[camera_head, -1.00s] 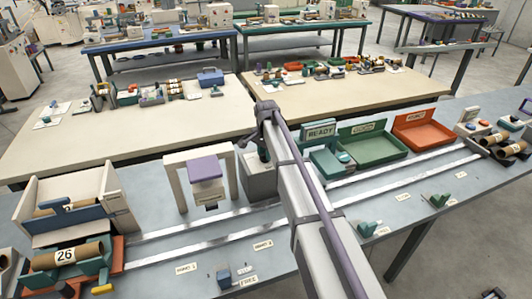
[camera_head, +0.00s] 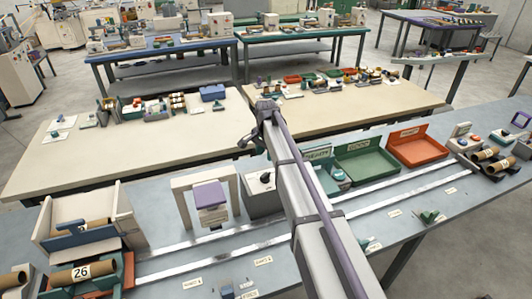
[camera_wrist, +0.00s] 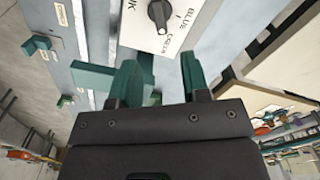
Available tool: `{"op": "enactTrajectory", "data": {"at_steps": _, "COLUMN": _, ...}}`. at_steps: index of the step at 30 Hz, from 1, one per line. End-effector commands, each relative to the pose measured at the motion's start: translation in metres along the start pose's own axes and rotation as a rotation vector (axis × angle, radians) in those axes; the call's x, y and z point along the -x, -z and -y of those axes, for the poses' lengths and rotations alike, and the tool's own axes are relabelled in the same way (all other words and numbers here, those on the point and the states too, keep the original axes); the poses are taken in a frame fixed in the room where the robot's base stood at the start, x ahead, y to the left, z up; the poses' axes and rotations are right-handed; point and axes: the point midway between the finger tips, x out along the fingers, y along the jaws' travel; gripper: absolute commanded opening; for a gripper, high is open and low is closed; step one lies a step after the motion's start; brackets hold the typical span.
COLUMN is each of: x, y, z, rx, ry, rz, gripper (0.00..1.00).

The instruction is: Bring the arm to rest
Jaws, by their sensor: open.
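My arm (camera_head: 305,190) stretches from the bottom of the head view toward the back, and its far end stands over the near edge of the cream table. My gripper shows in the wrist view (camera_wrist: 160,82), with two green fingers apart and nothing between them. A pale selector box (camera_head: 262,200) with a black knob stands left of my arm on the grey bench. Its lettered face and knob (camera_wrist: 159,14) also show beyond the fingertips in the wrist view. The fingers look apart from the knob. My gripper's fingers are not clear in the head view.
A white frame with a purple block (camera_head: 209,194) stands left of the box. A cardboard roll marked 26 (camera_head: 82,271) lies in a holder at the lower left. Green (camera_head: 367,162) and orange (camera_head: 420,149) trays stand right of my arm. Metal rails cross the bench.

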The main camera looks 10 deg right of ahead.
Motion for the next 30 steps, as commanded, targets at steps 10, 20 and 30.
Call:
{"op": "enactTrajectory", "data": {"at_steps": 10, "x": 0.002, "y": 0.000, "z": 0.000, "rx": 0.000, "ry": 0.000, "rz": 0.000, "gripper": 0.43}}
{"op": "enactTrajectory", "data": {"at_steps": 20, "x": -0.005, "y": -0.054, "z": -0.071, "rx": 0.467, "ry": -0.001, "rz": 0.000, "gripper": 0.43}}
{"op": "enactTrajectory", "data": {"at_steps": 30, "x": -0.046, "y": -0.191, "z": -0.247, "rx": 0.926, "ry": -0.001, "rz": -0.001, "gripper": 0.43}}
